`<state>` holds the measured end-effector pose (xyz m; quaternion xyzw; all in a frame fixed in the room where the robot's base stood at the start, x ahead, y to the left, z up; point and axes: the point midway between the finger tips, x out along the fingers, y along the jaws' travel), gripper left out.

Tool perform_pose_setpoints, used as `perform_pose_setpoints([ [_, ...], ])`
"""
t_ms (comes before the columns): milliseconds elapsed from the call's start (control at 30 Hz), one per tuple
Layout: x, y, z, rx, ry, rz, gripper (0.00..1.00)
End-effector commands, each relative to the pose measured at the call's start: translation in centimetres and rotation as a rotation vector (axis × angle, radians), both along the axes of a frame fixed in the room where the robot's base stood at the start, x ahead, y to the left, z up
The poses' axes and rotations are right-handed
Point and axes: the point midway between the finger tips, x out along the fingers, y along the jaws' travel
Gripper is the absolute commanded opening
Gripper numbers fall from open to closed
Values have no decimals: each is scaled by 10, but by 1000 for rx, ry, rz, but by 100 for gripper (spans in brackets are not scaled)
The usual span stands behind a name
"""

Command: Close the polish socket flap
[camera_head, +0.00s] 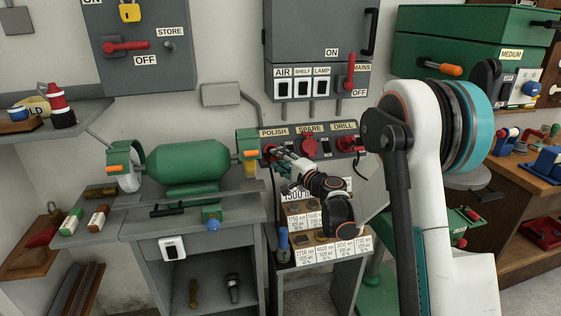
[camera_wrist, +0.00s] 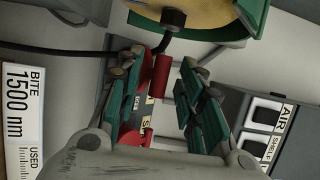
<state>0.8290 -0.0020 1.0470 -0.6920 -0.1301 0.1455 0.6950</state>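The socket strip (camera_head: 312,143) carries the labels POLISH, SPARE and DRILL. At the polish socket, a red part (camera_head: 269,151) shows at the left end, partly covered by my gripper (camera_head: 279,155). In the wrist view, my gripper (camera_wrist: 163,100) is open, with its green-padded fingers apart. A red cylindrical part (camera_wrist: 161,77) with a dark piece at its end shows beyond and between the fingers. Another red part (camera_wrist: 134,138) lies partly behind the left finger. I cannot tell which red part is the flap, or whether a finger touches either one.
The green polisher (camera_head: 187,163) stands on the bench just left of my gripper. A dark cable (camera_wrist: 60,48) runs near the left finger. The AIR, SHELF and LAMP switch panel (camera_head: 302,85) is above. Labelled blocks (camera_head: 317,250) stand below my arm.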

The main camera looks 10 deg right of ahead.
Motion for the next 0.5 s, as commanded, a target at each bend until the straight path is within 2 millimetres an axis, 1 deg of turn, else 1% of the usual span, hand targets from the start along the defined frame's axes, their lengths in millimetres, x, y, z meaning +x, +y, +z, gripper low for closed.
perform_pose_setpoints([
  [33,0,0,0,0,0,0,35],
  [67,0,0,0,0,0,0,30],
  [100,0,0,0,0,0,0,21],
  [200,0,0,0,0,0,0,0],
  [500,1,0,3,-2,13,0,0],
])
